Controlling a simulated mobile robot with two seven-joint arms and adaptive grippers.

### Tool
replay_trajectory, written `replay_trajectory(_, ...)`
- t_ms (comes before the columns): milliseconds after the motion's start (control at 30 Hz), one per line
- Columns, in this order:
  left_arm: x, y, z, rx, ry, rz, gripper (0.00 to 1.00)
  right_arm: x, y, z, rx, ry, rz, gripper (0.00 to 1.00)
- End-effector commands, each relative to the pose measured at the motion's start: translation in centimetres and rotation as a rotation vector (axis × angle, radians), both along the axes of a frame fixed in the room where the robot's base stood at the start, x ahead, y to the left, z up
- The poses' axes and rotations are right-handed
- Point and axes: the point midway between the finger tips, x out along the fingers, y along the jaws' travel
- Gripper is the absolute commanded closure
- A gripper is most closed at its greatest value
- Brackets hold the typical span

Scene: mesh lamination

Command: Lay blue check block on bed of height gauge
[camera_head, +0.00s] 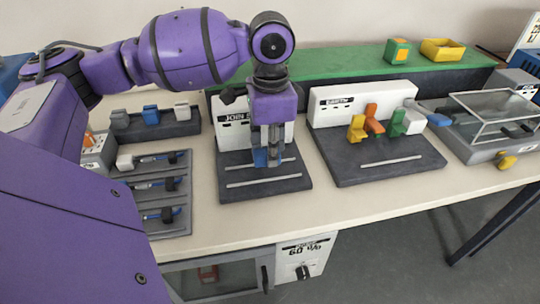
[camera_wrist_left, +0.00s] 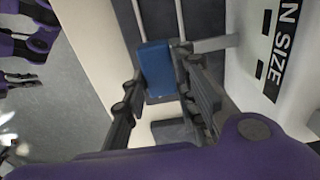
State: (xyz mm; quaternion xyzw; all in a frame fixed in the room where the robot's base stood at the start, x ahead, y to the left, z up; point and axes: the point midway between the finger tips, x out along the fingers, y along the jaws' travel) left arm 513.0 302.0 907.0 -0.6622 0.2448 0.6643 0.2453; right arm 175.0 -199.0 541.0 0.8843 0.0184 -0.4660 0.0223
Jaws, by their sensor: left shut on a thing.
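The blue check block (camera_head: 260,158) is in my left gripper (camera_head: 268,160), over the dark bed (camera_head: 262,192) of the station signed JOIN SIZE, which appears to be the height gauge. In the left wrist view the blue block (camera_wrist_left: 156,68) sits between the fingertips of my left gripper (camera_wrist_left: 160,75), with the sign at the right. The gripper is shut on the block. I cannot tell whether the block touches the bed.
A dark rack (camera_head: 155,126) with grey and blue blocks stands to the left. Below it is a tray (camera_head: 172,232) with several blue-marked tools. To the right is another signed station (camera_head: 385,172) with yellow, orange and green pieces. The table front (camera_head: 235,232) is clear.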

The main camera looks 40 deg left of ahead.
Motion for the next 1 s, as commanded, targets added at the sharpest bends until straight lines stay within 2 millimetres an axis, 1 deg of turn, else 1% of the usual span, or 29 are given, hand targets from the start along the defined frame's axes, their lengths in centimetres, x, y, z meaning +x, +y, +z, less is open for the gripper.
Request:
replay_trajectory(33, 0.1, 0.4, -0.4, 0.0, 0.0, 0.003, 1.0, 0.0, 0.0, -0.1, 0.001, 0.0, 0.001, 1.0)
replay_trajectory(167, 0.1, 0.8, -0.9, 0.0, -0.001, 0.001, 1.0, 0.1, 0.1, 0.0, 0.002, -0.003, 0.001, 1.0)
replay_trajectory(267, 0.1, 1.4, -1.7, 0.001, -0.001, 0.003, 1.0, 0.1, 0.1, -0.1, 0.002, -0.003, 0.001, 1.0)
replay_trajectory(400, 0.1, 1.4, -3.9, -0.002, 0.001, -0.001, 1.0, 0.0, 0.2, -0.4, 0.002, -0.001, 0.001, 1.0)
replay_trajectory(467, 0.1, 1.5, -4.5, 0.0, -0.001, -0.001, 1.0, 0.0, 0.2, -0.5, 0.002, 0.0, 0.002, 1.0)
replay_trajectory(867, 0.2, 1.4, -4.9, -0.001, -0.003, -0.001, 1.0, 0.2, 0.2, 0.0, 0.003, -0.006, 0.002, 1.0)
replay_trajectory(900, 0.2, 1.4, -4.9, -0.001, -0.004, -0.001, 0.69, 0.2, 0.2, -0.1, 0.003, -0.006, 0.001, 1.0)
replay_trajectory(1000, 0.2, 1.4, -5.0, 0.0, -0.004, -0.001, 0.56, 0.2, 0.2, -0.1, 0.003, -0.005, 0.001, 1.0)
